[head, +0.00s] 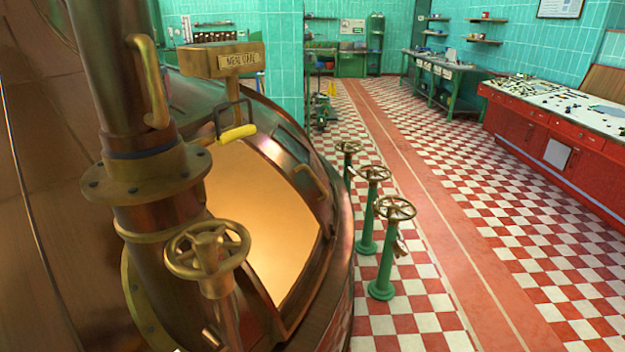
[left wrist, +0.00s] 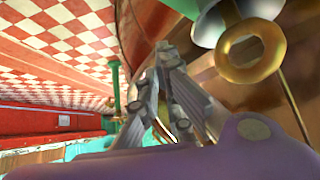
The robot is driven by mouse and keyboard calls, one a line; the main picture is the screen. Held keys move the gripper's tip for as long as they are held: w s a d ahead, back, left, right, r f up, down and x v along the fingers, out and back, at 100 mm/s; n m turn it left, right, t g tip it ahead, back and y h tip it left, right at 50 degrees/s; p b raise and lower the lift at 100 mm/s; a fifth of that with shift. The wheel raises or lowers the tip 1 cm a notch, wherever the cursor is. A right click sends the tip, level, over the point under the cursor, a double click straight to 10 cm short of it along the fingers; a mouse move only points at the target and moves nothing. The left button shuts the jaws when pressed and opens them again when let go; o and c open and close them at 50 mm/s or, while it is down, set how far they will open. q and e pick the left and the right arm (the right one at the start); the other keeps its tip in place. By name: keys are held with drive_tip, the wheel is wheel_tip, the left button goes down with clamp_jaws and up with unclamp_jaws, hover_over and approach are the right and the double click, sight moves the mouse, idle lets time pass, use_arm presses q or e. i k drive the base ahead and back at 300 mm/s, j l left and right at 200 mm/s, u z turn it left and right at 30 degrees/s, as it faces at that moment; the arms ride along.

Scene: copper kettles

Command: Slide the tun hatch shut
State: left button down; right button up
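The copper tun (head: 335,270) fills the left of the head view. Its hatch opening (head: 258,220) is uncovered and glows warm yellow inside. A copper hatch panel (head: 285,150) with a curved copper handle (head: 311,182) lies along the upper right of the opening. My left gripper (left wrist: 160,68) shows only in the left wrist view. Its grey fingers converge at the tips, and I see nothing between them. It appears apart from the hatch handle. My right gripper is in neither view.
A vertical copper pipe (head: 115,80) and a brass handwheel (head: 207,250) stand before the opening's left side. A yellow grip (head: 237,132) hangs below a brass sign (head: 222,60). Green valve posts (head: 382,270) stand right of the tun.

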sight(264, 142)
drive_tip(key=k+l, duration=0.15)
drive_tip(key=i+l+u, duration=0.2)
drive_tip(key=i+l, duration=1.6)
drive_tip(key=i, duration=0.15)
